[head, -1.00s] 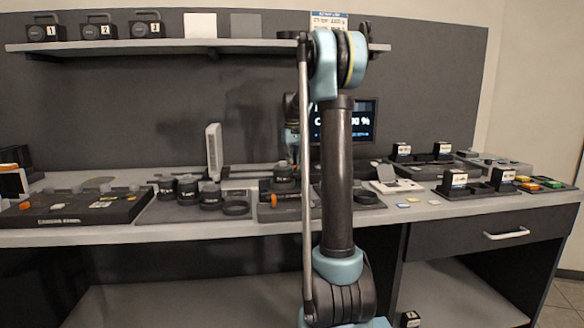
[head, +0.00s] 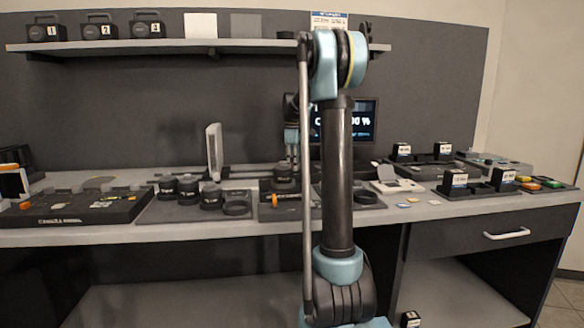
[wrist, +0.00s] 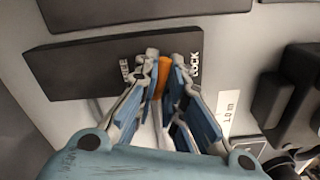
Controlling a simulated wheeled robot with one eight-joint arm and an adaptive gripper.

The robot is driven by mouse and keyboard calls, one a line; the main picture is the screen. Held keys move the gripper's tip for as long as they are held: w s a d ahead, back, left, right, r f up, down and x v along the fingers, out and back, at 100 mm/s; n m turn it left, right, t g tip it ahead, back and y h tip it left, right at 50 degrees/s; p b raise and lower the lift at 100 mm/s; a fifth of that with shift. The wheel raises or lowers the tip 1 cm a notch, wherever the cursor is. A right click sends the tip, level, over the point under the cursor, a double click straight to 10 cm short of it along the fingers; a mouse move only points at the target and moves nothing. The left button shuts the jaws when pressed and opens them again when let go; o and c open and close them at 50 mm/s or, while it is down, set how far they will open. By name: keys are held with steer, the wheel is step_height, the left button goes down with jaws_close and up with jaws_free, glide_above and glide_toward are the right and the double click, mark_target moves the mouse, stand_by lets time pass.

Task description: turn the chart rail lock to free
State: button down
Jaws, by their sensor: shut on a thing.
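The chart rail lock shows in the wrist view as a dark bar (wrist: 85,68) marked FREE at left and LOCK at right. Its orange lever (wrist: 161,77) stands between the two words, and the fingers hide much of it. My gripper (wrist: 163,72) is shut on this lever, with one finger on each side. In the head view my gripper (head: 291,150) is small and partly behind my own arm, over the back of the bench. A white upright panel (head: 213,150) stands to its left by a dark rail.
Black round lens-like items (head: 188,190) stand on the bench (head: 120,235) left of my arm. A monitor (head: 358,120) is behind my arm. A white device (head: 392,182) and small black boxes (head: 453,183) stand at right. A shelf (head: 170,44) hangs above.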

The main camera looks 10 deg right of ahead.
steer(key=shift+w+n, duration=0.1)
steer(key=shift+n, duration=1.7)
steer(key=c, duration=1.7)
jaws_free()
step_height(320, 180, up, 12)
steer(key=shift+f, duration=0.1)
